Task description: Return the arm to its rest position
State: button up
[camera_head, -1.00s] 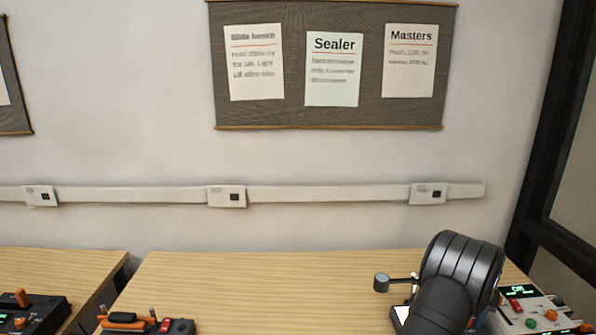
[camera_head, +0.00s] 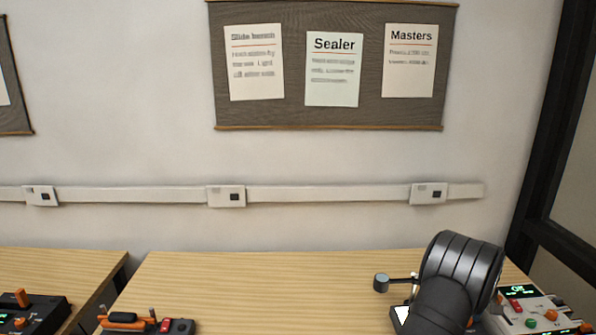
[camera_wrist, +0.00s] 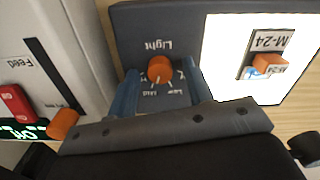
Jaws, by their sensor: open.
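My gripper (camera_wrist: 160,72) shows in the wrist view with its two blue-grey fingers apart. An orange round knob (camera_wrist: 160,68) on a dark panel marked "Light" (camera_wrist: 135,25) appears between the fingertips. I cannot tell whether the fingers touch it. In the head view my black arm reaches down at the lower right and hides the gripper. The bright white light plate (camera_wrist: 225,50) lies beside the panel, with a slide marked "M-24" (camera_wrist: 265,50) and an orange piece on it.
A pale machine (camera_head: 530,310) with a lit display, a red switch and orange knobs stands close right of my arm. Orange-handled tools (camera_head: 125,318) and a dark device (camera_head: 35,312) are at the left. The middle of the wooden bench (camera_head: 260,290) is clear.

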jog(key=shift+n, duration=0.5)
jog(key=o, duration=1)
jog(key=shift+o, duration=0.8)
jog(key=shift+w+a+r, duration=0.15)
jog(key=shift+a+r, duration=0.05)
jog(key=shift+r, duration=0.15)
jog(key=w+a+r+n+t+h, duration=0.1)
jog(key=w+a+r+n+t, duration=0.1)
jog(key=a+r+n, duration=0.8)
jog(key=w+a+r+n+t+h, duration=0.15)
jog(key=a+r+n, duration=0.25)
jog(key=a+r, duration=1.2)
jog(key=w+d+f, duration=0.3)
jog(key=d+f, duration=0.1)
jog(key=f, duration=0.3)
jog(key=shift+w+f, duration=0.2)
jog(key=shift+t, duration=0.25)
jog(key=v, duration=1)
jog(key=shift+d, duration=0.15)
